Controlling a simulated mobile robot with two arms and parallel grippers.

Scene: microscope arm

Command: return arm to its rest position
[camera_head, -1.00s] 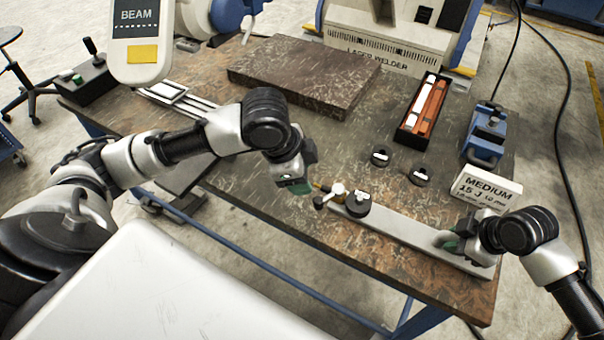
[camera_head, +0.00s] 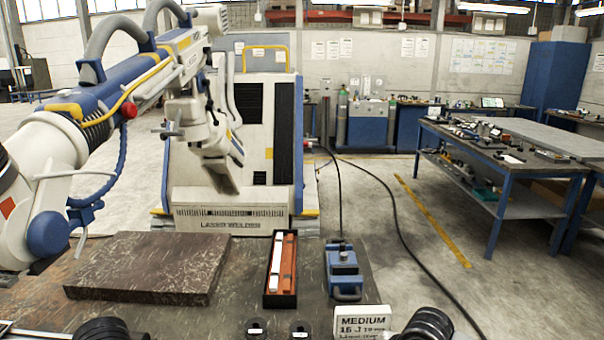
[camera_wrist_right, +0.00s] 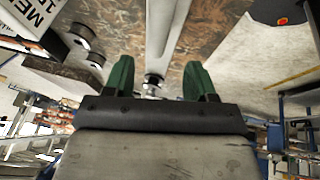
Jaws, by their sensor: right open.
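A large white and blue jointed arm (camera_head: 120,80) with yellow trim reaches up and right from the left edge in the head view. Its grey-white head (camera_head: 203,135), with a small side knob (camera_head: 170,131), hangs in front of the laser welder (camera_head: 248,195), above the bench. My right gripper (camera_wrist_right: 157,78) is open in the right wrist view, with green fingers apart. A pale metal bar (camera_wrist_right: 162,30) shows between and beyond the fingers; I cannot tell whether they touch it. In the head view only black parts of my arms show at the bottom edge, and my left gripper is out of view.
The bench holds a dark slab (camera_head: 150,265), a black box with orange and white sticks (camera_head: 280,265), a blue device (camera_head: 343,270) and a MEDIUM sign (camera_head: 363,322). A cable runs across the floor. A second table (camera_head: 500,150) stands at right.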

